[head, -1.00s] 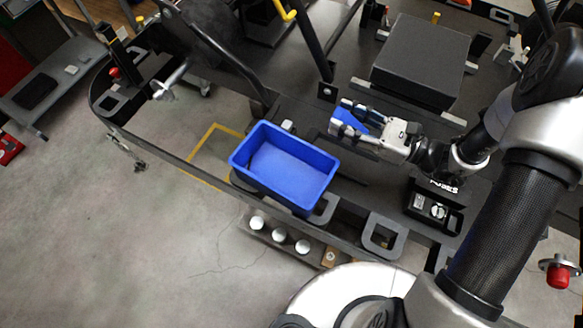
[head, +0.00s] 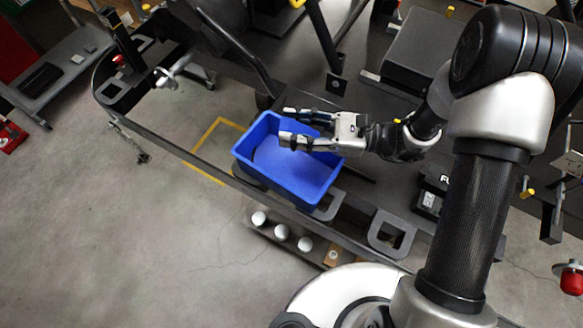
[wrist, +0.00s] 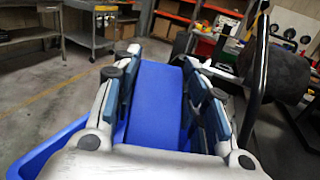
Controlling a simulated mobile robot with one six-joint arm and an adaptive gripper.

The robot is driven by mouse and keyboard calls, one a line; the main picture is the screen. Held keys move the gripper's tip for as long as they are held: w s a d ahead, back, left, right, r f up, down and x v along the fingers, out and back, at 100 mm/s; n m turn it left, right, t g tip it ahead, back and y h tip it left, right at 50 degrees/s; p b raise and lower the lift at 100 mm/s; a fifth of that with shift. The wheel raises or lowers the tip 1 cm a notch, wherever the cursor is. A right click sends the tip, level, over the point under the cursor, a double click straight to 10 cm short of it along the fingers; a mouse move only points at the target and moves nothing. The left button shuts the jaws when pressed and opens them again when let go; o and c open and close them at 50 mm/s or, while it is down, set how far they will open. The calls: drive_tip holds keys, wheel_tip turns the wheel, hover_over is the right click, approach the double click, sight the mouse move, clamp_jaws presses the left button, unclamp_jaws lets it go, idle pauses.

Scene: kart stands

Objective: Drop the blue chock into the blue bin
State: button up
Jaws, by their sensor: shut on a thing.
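The blue chock (wrist: 155,103) sits between the fingers of my gripper in the wrist view. My gripper (head: 285,125) is shut on it, and the pads press its two sides. In the head view the gripper reaches over the far side of the blue bin (head: 287,188), with its fingertips pointing left. The chock is hard to make out there against the fingers and the blue bin. The bin's inside shows empty where it is not covered. Its rim also shows at the lower left of the wrist view (wrist: 45,150).
The bin stands on the kart's dark floor, by its side rail (head: 215,171). A dark box (head: 425,50) lies further back on the kart. A steering column (head: 318,45) rises behind the gripper. Several white round things lie on a ledge below the bin. Open concrete floor is at left.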

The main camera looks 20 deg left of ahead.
drive_tip(key=shift+f, duration=0.5)
drive_tip(key=o, duration=1.2)
drive_tip(key=shift+d, duration=0.1)
drive_tip(key=v, duration=1.2)
drive_tip(key=shift+r, duration=0.1)
